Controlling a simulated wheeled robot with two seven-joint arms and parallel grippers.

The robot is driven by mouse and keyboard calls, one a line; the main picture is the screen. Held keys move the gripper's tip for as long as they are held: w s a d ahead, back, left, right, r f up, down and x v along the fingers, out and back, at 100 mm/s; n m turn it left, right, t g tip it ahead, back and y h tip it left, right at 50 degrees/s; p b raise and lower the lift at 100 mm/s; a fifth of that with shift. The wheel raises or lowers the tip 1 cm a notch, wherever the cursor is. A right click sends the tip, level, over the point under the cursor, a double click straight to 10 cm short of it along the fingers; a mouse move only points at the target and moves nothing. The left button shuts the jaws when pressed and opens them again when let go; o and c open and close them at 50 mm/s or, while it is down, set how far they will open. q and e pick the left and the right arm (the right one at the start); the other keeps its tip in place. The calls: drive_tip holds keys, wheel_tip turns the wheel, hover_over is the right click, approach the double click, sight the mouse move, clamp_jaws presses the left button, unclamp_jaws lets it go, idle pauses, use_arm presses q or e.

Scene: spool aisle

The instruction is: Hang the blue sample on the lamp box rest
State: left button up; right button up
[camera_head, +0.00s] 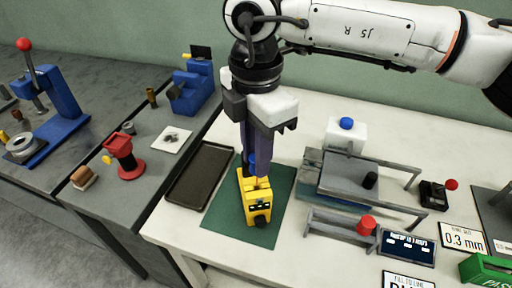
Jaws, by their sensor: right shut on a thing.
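My right gripper (258,168) comes down from the top, pointing at the yellow device (255,201) on the green mat (284,180). It is shut on what looks like the blue sample (250,160), of which only a small bright blue part shows beside the fingers, just above the yellow device. The fingers hide the rest, and I cannot tell whether the sample touches the device. Which thing is the lamp box rest is not clear; a grey frame (374,180) with a black knob stands to the right. My left gripper is not in view.
A dark tray (200,176) lies left of the mat. A grey rail with a red knob (366,225) and a dark display (407,248) are at front right. A white box with a blue knob (346,123) stands behind the frame. Blue and red tools stand on the left benches.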

drive_tip(key=shift+f, duration=0.1)
idle(0.5)
drive_tip(key=shift+f+b, duration=2.4)
drive_tip(key=shift+f, duration=0.1)
drive_tip(key=o, duration=1.1)
drive_tip(key=shift+r, duration=0.1)
wheel_tip(320, 180, up, 3)
drive_tip(key=shift+f, duration=0.2)
wheel_tip(320, 180, up, 7)
drive_tip(key=shift+r, duration=0.35)
drive_tip(key=shift+s, duration=0.1)
